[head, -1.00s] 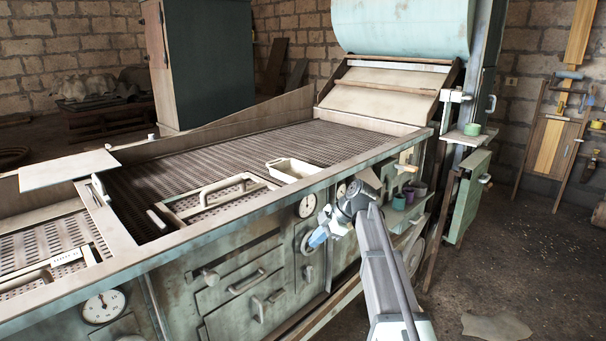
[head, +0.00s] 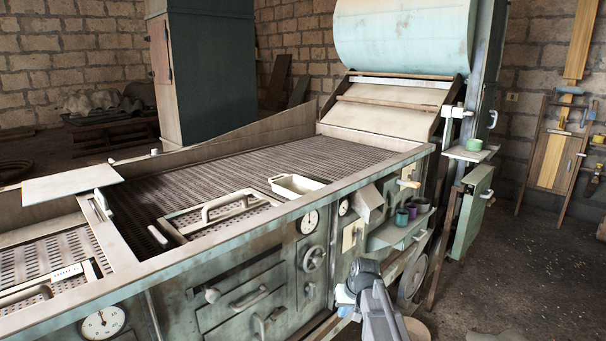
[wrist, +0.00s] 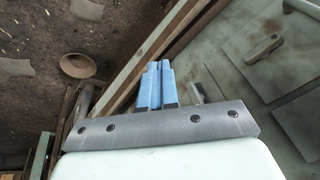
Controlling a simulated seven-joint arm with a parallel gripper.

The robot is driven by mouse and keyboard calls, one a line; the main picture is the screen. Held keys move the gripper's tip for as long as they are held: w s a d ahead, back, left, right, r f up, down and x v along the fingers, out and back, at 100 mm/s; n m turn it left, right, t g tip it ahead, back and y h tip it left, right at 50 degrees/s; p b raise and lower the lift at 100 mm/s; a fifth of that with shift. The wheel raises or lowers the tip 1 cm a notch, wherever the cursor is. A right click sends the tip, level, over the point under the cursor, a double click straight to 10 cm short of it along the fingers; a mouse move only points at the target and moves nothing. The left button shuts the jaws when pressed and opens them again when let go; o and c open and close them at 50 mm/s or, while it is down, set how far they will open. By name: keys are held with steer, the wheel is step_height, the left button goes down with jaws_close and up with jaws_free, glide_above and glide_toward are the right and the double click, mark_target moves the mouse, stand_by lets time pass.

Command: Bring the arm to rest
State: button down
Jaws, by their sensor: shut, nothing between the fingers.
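My gripper (wrist: 157,85) shows in the wrist view with its two blue fingers together and nothing between them. In the head view my gripper (head: 347,312) is low in front of the machine's front panel, below the shelf with cups. It is clear of the mesh bed (head: 250,165) on top. I cannot tell from these views how close the fingers are to the panel.
A small shelf (head: 395,238) with cups (head: 402,217) juts from the machine front above my gripper. A brown bowl (wrist: 78,64) lies on the floor. Open floor (head: 530,270) lies to the right.

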steer(key=s+d+f+m+g+h, duration=0.1)
steer(key=s+d+f+g, duration=0.1)
steer(key=s+f, duration=0.85)
steer(key=s+d+f+g+h, duration=0.1)
steer(key=s+d+f+g, duration=0.1)
steer(key=s+f, duration=0.85)
steer(key=s+f+g, duration=0.2)
steer(key=s+f, duration=0.3)
steer(key=s, duration=0.4)
steer(key=s+f+g, duration=0.1)
steer(key=s+f, duration=0.5)
steer(key=s, duration=0.4)
steer(key=s+f+g, duration=0.2)
steer(key=s+f, duration=0.3)
steer(key=s, duration=0.4)
steer(key=shift+s+d+f+g, duration=0.2)
steer(key=shift+s+f+g, duration=0.1)
steer(key=shift+f, duration=0.05)
steer(key=c, duration=1.8)
jaws_free()
